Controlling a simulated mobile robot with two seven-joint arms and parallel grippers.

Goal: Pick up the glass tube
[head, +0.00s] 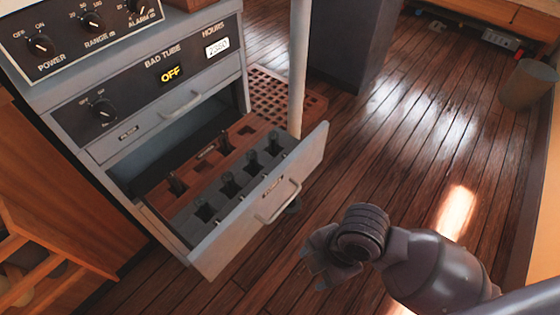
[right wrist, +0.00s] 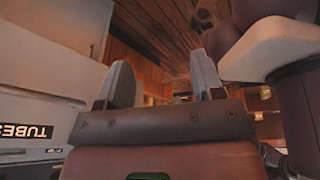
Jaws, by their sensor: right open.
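Several small dark upright pieces, one of them a tube-like piece (head: 228,183), stand in a grey slotted rack in the open drawer (head: 225,245). More dark pieces, such as one (head: 175,184), stand in the reddish-brown strip behind. They are too small and dark for me to tell which is the glass tube. My right gripper (head: 318,262) is in front of the drawer, to its right, apart from it. In the right wrist view its two fingers (right wrist: 162,82) are spread with nothing between them. My left gripper is not in view.
A pale post (head: 298,65) stands behind the open drawer. A wooden rack (head: 45,255) is at the left. The plank floor (head: 400,130) at the right is clear.

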